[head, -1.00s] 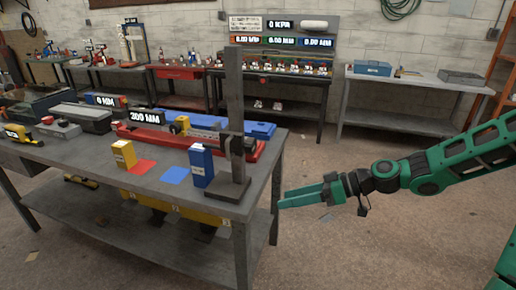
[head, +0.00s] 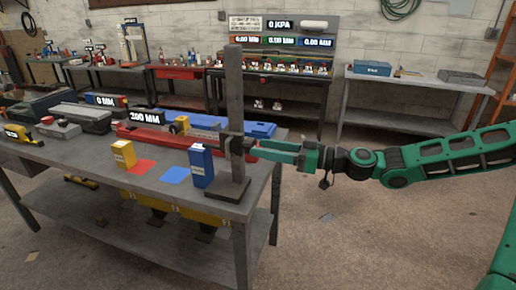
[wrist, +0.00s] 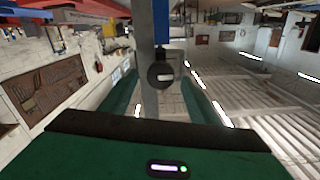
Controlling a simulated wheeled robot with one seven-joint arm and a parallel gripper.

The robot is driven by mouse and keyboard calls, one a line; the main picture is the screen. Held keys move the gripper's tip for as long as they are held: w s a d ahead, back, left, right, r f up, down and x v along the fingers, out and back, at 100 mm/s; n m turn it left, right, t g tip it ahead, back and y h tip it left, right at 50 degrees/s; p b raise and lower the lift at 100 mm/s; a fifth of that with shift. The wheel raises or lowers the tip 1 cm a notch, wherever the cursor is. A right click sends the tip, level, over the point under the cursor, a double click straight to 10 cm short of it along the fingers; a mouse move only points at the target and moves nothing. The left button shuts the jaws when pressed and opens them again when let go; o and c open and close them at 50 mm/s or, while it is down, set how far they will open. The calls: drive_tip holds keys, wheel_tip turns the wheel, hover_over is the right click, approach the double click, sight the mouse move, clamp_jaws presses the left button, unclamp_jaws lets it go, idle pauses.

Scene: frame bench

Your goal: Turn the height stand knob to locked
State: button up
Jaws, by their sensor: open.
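The height stand (head: 235,95) is a tall grey post on a dark square base at the table's right front corner. Its dark round knob (wrist: 160,74) shows in the wrist view in front of the post; in the head view the knob (head: 248,144) is small and partly hidden by my fingertips. My gripper (head: 257,149) is open, level with the knob and coming in from the right. In the wrist view its green fingers (wrist: 162,82) stand on either side of the knob, apart from it as far as I can see. The knob's lock marking cannot be read.
A blue box (head: 201,166) stands just left of the stand's base, with a yellow box (head: 123,154) farther left. Red and blue patches lie between them. A red bench tool (head: 150,136) lies behind. The space right of the table is clear around my arm.

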drive_tip(key=shift+x, duration=1.4)
drive_tip(key=c, duration=1)
drive_tip(key=shift+d, duration=0.1)
drive_tip(key=shift+c, duration=0.2)
